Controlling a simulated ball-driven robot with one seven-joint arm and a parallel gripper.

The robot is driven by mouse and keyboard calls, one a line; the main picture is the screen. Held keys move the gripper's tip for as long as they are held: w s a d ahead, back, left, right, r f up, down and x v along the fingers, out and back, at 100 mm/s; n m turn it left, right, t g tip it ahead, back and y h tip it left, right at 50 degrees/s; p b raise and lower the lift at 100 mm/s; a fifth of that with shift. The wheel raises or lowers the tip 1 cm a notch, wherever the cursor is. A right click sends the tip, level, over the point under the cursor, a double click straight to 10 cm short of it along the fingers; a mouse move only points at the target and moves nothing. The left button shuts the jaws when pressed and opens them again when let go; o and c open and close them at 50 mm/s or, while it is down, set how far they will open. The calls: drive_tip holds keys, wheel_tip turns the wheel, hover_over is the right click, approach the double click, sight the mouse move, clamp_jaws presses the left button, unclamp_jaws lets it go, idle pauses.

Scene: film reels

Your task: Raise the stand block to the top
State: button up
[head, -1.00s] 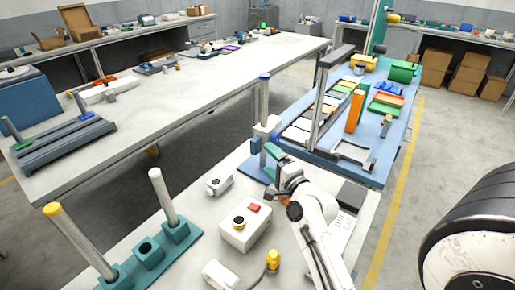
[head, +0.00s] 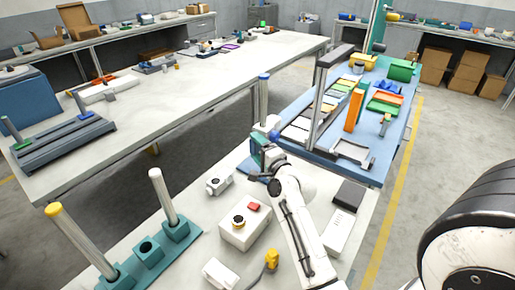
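The stand is a metal post (head: 264,97) with a blue cap, upright on a blue base (head: 252,168) at the far end of the near white table. A pale stand block (head: 270,123) sits around the lower part of the post, with a round blue part (head: 274,135) on its side. My gripper (head: 257,157) is at the post, just below and in front of the block, and hides part of the post and block. The fingers are too small and overlapped to show whether they are open or touching the block. The post above the block is bare.
A control box (head: 245,226) with a red button and a teal base (head: 150,250) with two tilted posts stand nearer on the table. A blue workbench (head: 372,176) with a tall frame (head: 318,100) lies close to the right. A dark gap separates the long table (head: 170,110).

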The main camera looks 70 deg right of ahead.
drive_tip(key=c, duration=1.1)
wheel_tip(320, 180, up, 12)
drive_tip(key=p, duration=1)
drive_tip(key=shift+w+f, duration=0.1)
drive_tip(key=shift+f, duration=0.05)
drive_tip(key=shift+c, duration=0.2)
drive_tip(key=o, duration=1.2)
drive_tip(key=shift+o, duration=1.2)
drive_tip(key=shift+f, duration=0.2)
